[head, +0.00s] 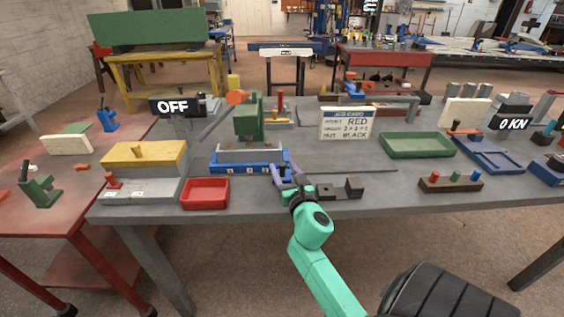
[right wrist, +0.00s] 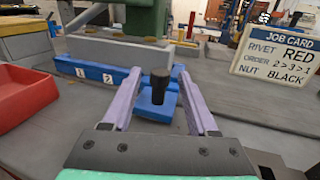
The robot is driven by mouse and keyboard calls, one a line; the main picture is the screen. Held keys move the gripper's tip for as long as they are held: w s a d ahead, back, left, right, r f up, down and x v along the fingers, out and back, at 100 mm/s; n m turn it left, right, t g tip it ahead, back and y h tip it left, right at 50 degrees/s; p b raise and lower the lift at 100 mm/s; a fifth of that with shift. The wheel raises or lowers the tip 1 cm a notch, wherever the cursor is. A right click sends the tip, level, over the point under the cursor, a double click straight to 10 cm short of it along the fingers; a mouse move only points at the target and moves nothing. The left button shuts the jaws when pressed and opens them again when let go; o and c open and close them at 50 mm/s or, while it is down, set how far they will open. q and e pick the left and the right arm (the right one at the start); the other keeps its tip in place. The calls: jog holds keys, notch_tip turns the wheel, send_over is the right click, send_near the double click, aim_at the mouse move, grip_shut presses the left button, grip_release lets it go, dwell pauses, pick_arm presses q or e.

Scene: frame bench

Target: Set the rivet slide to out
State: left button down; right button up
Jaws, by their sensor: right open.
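The blue slide (right wrist: 160,104) with an upright black knob (right wrist: 159,86) is in the right wrist view, in front of a blue rail (right wrist: 100,71) with white number labels. The rail lies at the foot of the green press (head: 247,121) and also shows in the head view (head: 237,169). My right gripper (head: 284,172) is open, its two purple fingers on either side of the knob, with visible gaps in the right wrist view (right wrist: 160,84). In the head view my gripper hides most of the slide. I can read no in or out mark. My left gripper is not in view.
A red tray (head: 206,194) stands left of the gripper, and a dark block fixture (head: 340,189) to its right. A job card (head: 347,124) stands behind. A green tray (head: 417,146) and a pegged wooden block (head: 450,183) are further right. The bench front edge is close.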

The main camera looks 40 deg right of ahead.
jog(key=shift+x, duration=0.75)
grip_shut()
dwell(0.9)
